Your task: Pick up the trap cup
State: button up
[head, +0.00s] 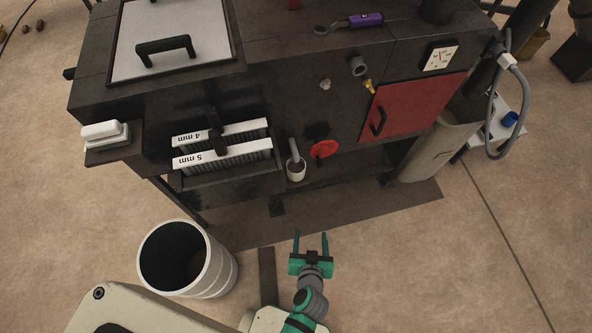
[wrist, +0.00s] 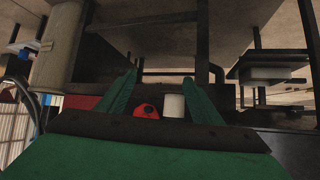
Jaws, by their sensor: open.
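The trap cup is a small white cup (head: 296,172) under a grey spout at the front of the dark machine, left of the red handwheel (head: 323,149). In the wrist view, the white cup (wrist: 174,105) shows between the fingers, nearer the right one, beside the red wheel (wrist: 146,111). My gripper (head: 310,238) is open and empty, in front of the machine and apart from the cup. Its two green fingers also show in the wrist view (wrist: 159,82).
A rack with two plates marked 4 mm and 5 mm (head: 222,147) is left of the cup. A red door (head: 412,115) is to its right. A ribbed white bin (head: 215,265) stands on the floor to the left. The floor right of my gripper is clear.

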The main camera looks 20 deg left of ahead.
jog(key=w+a+n+g+y, duration=0.1)
jog(key=w+a+n+y, duration=0.2)
jog(key=w, duration=0.6)
jog(key=n+g+y, duration=0.2)
jog(key=n+y, duration=0.3)
jog(key=n, duration=0.1)
send_near(291, 166)
jog(key=x, duration=0.7)
jog(key=shift+f, duration=0.1)
jog(key=shift+d, duration=0.1)
jog(key=shift+c, duration=0.7)
jog(key=c, duration=0.7)
